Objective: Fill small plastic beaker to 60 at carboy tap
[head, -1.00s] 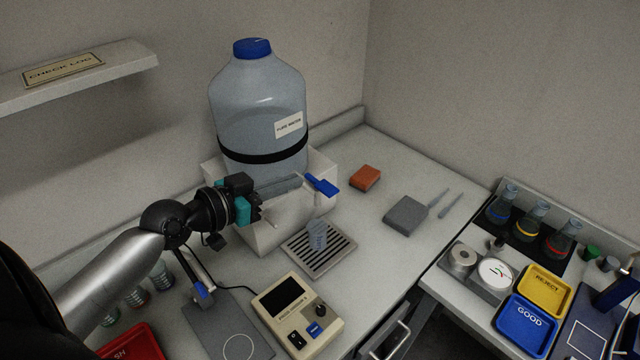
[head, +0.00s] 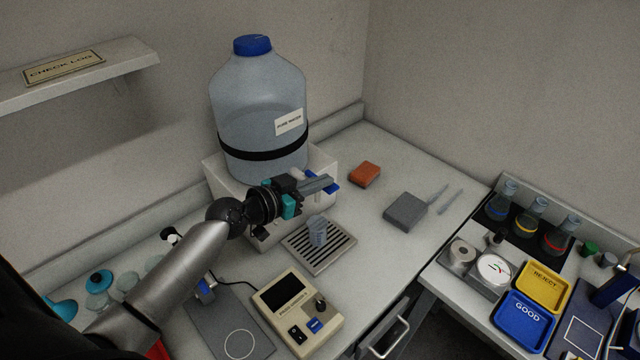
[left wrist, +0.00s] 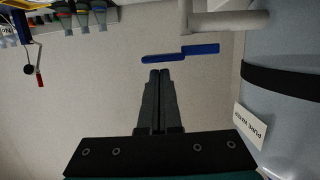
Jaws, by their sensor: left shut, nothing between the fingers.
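The small plastic beaker (head: 318,232) stands upright on the slotted drip tray (head: 291,251) below the carboy tap. It looks blue-grey; its marks and level are too small to read. The carboy (head: 258,100), labelled pure water, sits on a white stand. My left gripper (head: 331,181) is shut and empty, beside the blue tap lever (head: 334,189) and partly covering it in the head view. In the left wrist view the lever (left wrist: 180,54) lies just beyond the closed fingertips (left wrist: 159,75), with a small gap showing. My right gripper is out of view.
A control box (head: 297,312) stands in front of the drip tray. Flasks and trays fill the right-hand bench. My left arm covers part of the left glassware.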

